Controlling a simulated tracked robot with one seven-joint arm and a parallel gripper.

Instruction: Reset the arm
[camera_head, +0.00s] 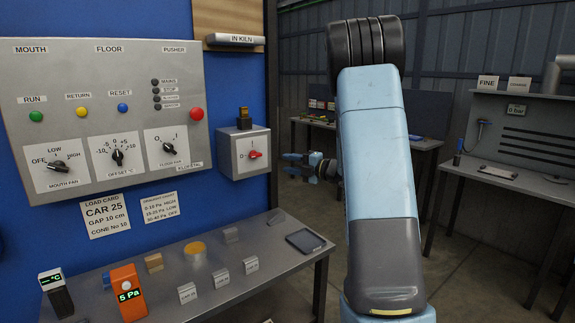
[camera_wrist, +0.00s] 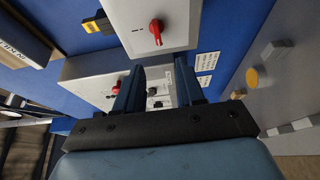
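My arm is pale blue with a black ribbed joint and stands upright at the right of centre in the head view. My gripper (camera_head: 308,165) shows small to the left of the arm, in front of the back benches and right of the small switch box. In the wrist view my gripper (camera_wrist: 158,85) has its two blue fingers apart with nothing between them. Beyond the fingers is the grey control panel (camera_wrist: 95,92). The switch box (camera_wrist: 180,20) with its red rotary knob (camera_wrist: 156,27) is just above the fingertips in that view.
The control panel (camera_head: 105,75) hangs on a blue wall at left. A steel shelf (camera_head: 240,285) below holds an orange meter (camera_head: 128,292), a yellow-topped round pot (camera_head: 195,252), a dark tablet (camera_head: 306,241) and small labelled blocks. Benches (camera_head: 500,175) stand at right. Floor between is clear.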

